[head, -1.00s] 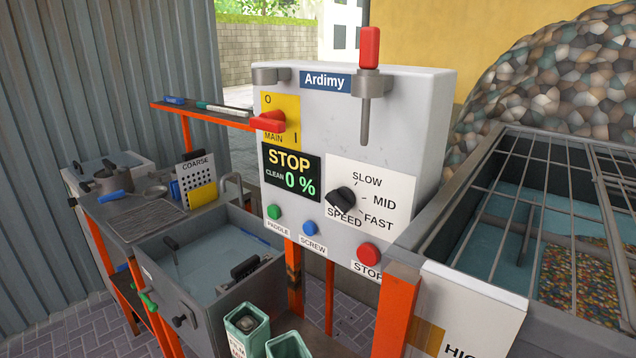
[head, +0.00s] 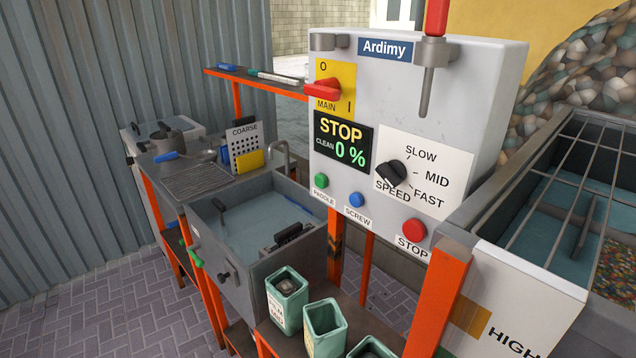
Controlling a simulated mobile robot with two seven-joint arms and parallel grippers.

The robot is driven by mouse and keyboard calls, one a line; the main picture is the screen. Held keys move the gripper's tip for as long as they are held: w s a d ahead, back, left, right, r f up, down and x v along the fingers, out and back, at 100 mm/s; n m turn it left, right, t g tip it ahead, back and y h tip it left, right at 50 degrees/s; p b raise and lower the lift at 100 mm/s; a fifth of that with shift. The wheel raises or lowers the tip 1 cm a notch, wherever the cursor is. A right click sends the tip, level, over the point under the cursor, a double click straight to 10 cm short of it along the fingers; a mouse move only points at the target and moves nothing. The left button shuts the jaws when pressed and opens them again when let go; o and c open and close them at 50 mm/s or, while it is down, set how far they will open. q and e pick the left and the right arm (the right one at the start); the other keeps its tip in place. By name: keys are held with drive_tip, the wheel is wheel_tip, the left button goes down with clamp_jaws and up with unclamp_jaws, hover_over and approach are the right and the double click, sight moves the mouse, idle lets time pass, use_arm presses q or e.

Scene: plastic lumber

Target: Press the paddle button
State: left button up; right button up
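The grey control panel (head: 470,110) stands upright in the middle of the head view, labelled Ardimy. The green paddle button (head: 321,180) is at its lower left, above a PADDLE label (head: 324,199). A blue screw button (head: 356,199) and a larger red stop button (head: 414,229) sit to its right. The display (head: 342,142) reads STOP and CLEAN 0 %. The red main switch (head: 323,89) and the black speed knob (head: 392,173) are above the buttons. Neither of my grippers shows in the view.
A water-filled sink (head: 262,225) stands left of the panel, with a workbench (head: 195,180) behind it. Green containers (head: 287,300) stand on a low shelf in front. A tank with a metal grate (head: 570,190) is at the right. Orange posts (head: 437,300) stand below the panel.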

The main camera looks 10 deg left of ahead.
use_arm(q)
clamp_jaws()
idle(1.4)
